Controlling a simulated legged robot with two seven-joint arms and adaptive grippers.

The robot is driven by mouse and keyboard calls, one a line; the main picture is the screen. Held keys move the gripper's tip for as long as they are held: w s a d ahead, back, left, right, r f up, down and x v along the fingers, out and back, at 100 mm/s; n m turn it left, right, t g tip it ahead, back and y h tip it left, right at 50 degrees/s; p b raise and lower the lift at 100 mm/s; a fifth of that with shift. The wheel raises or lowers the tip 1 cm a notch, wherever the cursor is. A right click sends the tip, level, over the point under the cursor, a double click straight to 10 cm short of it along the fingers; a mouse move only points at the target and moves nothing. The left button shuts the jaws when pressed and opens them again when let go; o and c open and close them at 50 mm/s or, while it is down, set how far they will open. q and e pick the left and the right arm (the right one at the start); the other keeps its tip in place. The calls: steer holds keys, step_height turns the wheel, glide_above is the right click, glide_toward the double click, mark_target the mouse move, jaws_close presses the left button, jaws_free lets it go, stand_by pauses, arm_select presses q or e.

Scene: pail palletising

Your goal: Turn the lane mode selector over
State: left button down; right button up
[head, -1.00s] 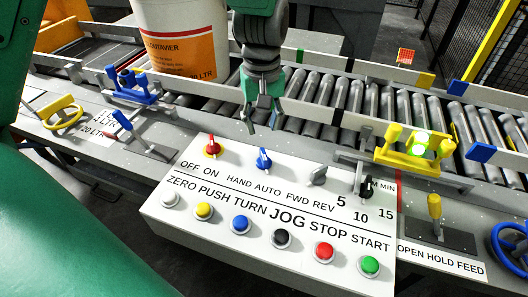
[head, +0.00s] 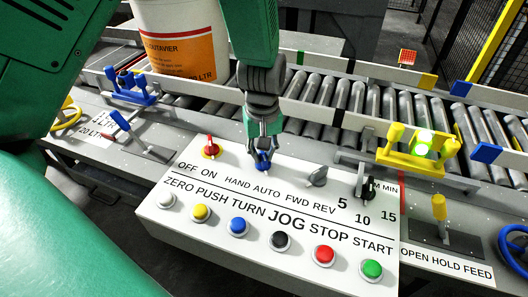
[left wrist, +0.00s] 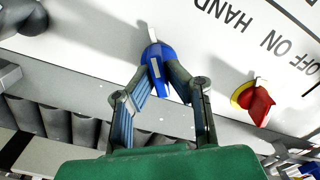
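The blue selector knob (head: 262,166) sits on the white control panel (head: 185,228) above the words HAND AUTO. My left gripper (head: 262,150) points down at it from above, with its fingertips at the knob. In the left wrist view, the two fingers (left wrist: 159,80) lie on either side of the blue knob's handle (left wrist: 157,62) and appear to touch it. A white line shows on the panel just beyond the knob. In the head view the fingers partly hide the knob, so its exact angle is hard to read. My right gripper is in neither view.
A red knob (head: 211,149) stands left of the blue one, and a grey knob (head: 317,176) and black knob (head: 366,190) stand right. Several push buttons line the panel's front. Behind are the roller conveyor (head: 315,100) and a white pail (head: 178,35).

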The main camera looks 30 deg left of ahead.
arm_select(q)
steer(key=shift+a, duration=0.1)
steer(key=shift+w+r+m+p, duration=0.1)
steer(key=shift+r+m+p, duration=0.05)
steer(key=shift+m+p, duration=0.8)
steer(key=m+p, duration=0.2)
steer(key=shift+p, duration=0.4)
steer(key=m+p, duration=0.3)
steer(key=shift+w+m, duration=0.15)
steer(key=shift+m, duration=0.2)
steer(key=m+p, duration=0.2)
steer(key=m, duration=0.1)
steer(key=shift+d+m, duration=0.25)
steer(key=shift+m, duration=0.05)
steer(key=shift+m+p, duration=0.85)
steer(key=shift+m, duration=0.55)
steer(key=c, duration=1.6)
jaws_free()
steer(key=shift+w+d, duration=0.1)
steer(key=shift+f, duration=0.2)
